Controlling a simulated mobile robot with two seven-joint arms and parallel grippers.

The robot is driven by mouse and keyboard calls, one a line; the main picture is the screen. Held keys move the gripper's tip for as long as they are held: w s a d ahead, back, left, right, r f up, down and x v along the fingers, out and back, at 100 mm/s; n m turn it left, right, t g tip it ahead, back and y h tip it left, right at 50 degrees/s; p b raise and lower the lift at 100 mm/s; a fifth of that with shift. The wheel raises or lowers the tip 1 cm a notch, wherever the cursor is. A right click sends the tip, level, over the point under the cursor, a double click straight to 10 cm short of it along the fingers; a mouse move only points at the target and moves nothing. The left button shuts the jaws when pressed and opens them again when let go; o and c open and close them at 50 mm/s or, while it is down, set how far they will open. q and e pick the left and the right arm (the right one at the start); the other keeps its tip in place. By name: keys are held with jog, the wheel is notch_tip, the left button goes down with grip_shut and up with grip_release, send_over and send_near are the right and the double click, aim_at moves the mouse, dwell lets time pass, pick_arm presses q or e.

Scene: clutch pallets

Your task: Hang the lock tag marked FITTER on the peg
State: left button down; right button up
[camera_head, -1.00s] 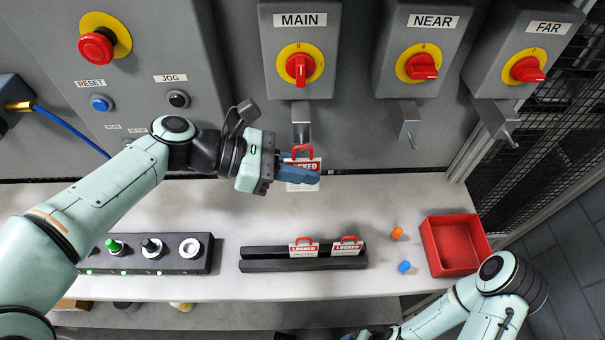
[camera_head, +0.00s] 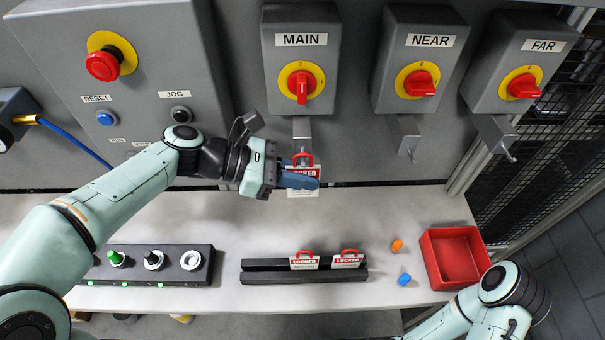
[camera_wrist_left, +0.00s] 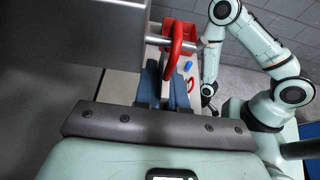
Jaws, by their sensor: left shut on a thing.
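My left gripper (camera_head: 300,181) is shut on a lock tag (camera_head: 304,172) with a red shackle and a white and red plate reading LOCKED. A blue finger covers its lower line, so I cannot read the name. The tag hangs upright in front of the peg bracket (camera_head: 302,132) under MAIN. In the left wrist view the red shackle (camera_wrist_left: 175,45) appears around the metal peg (camera_wrist_left: 192,46); whether it rests on it I cannot tell. Part of my right arm shows at the lower right; its dark end (camera_wrist_left: 208,92) is small in the left wrist view.
Two more LOCKED tags (camera_head: 304,262) stand in a black rack (camera_head: 262,278). A red bin (camera_head: 432,262), an orange plug (camera_head: 397,245) and a blue plug (camera_head: 404,280) lie to the right. The NEAR bracket (camera_head: 405,133) and FAR bracket (camera_head: 495,132) look empty.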

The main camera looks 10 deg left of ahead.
pick_arm(q)
jog(key=c, duration=1.1)
grip_release()
jog(key=v, duration=0.7)
jog(key=shift+s+a+r, duration=0.1)
jog(key=shift+a, duration=0.1)
